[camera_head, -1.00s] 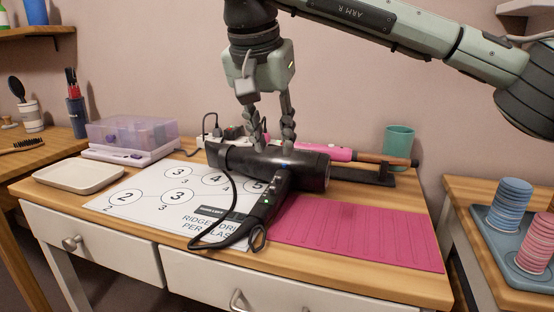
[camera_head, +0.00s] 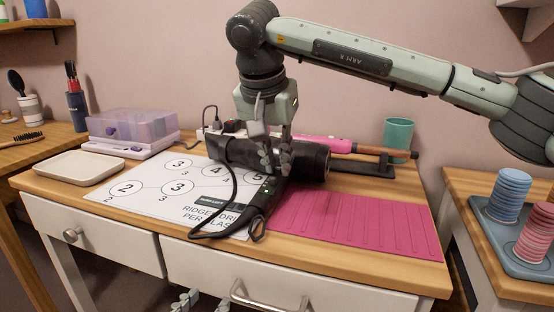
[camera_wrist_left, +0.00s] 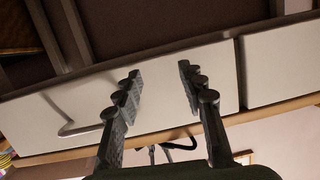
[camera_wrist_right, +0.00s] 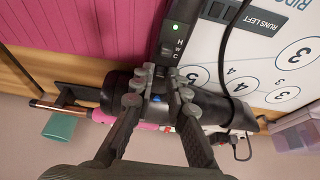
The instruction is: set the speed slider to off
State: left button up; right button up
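The black hair dryer (camera_head: 312,163) lies on the table, its handle (camera_head: 258,208) pointing toward the front. In the right wrist view, the handle (camera_wrist_right: 175,28) shows a green light and the letters H, W, C; a blue spot shows on the barrel (camera_wrist_right: 122,88). The slider's position is unclear. My right gripper (camera_head: 276,170) is over the joint of barrel and handle. In its wrist view, the fingertips (camera_wrist_right: 161,72) are close together with a narrow gap, nothing clearly held; contact is unclear. My left gripper (camera_wrist_left: 160,72) is open and empty, low before the drawer fronts.
A white numbered sheet (camera_head: 140,190) lies under the dryer's left side and a pink ridged mat (camera_head: 360,224) to its right. The cord loops near the handle. A tray (camera_head: 78,167) is at left.

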grip_shut()
pick_arm(q)
jog(key=shift+s+a+f, duration=0.1)
jog(key=shift+a+f, duration=0.1)
jog(key=shift+f, duration=0.1)
pick_arm(e)
jog(key=shift+w+r, duration=0.1)
jog(key=shift+w+d+r+p, duration=0.1)
jog(key=shift+w+d+p, duration=0.1)
jog(key=shift+w+p, duration=0.25)
jog(key=shift+w+d+p, duration=0.2)
jog(key=shift+w+p, duration=0.1)
jog(key=shift+w, duration=0.15)
pick_arm(q)
jog(key=s+a+f+g+y, duration=0.2)
jog(key=a+f+g, duration=0.1)
jog(key=a+f, duration=0.1)
jog(key=shift+s+a+f+g, duration=0.15)
jog(key=shift+f+g, duration=0.15)
jog(key=shift+f, duration=0.6)
pick_arm(e)
jog(key=o, duration=0.5)
grip_release()
